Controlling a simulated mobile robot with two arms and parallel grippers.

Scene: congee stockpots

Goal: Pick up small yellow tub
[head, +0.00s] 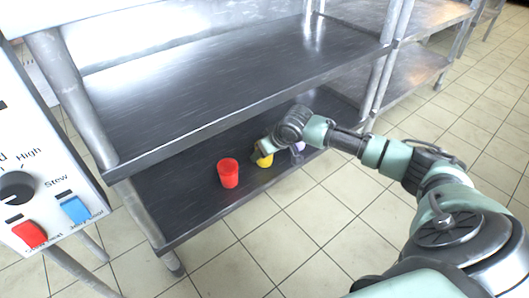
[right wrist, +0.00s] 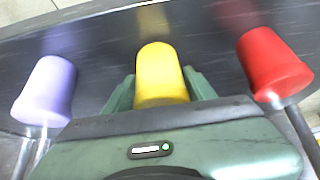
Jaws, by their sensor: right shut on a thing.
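The small yellow tub (head: 265,160) stands on the lower metal shelf, partly hidden by my right gripper (head: 260,151). In the right wrist view the yellow tub (right wrist: 161,73) sits between the two green fingers of my right gripper (right wrist: 161,88). The right gripper is shut on the tub. I cannot tell whether the tub is touching the shelf or lifted off it. My left gripper is not in view.
A red tub (head: 229,173) stands left of the yellow one on the lower shelf (head: 190,198). A purple tub (head: 298,147) stands on the other side, partly hidden by my arm. The upper shelf (head: 230,75) overhangs closely. A control panel (head: 40,165) is at left.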

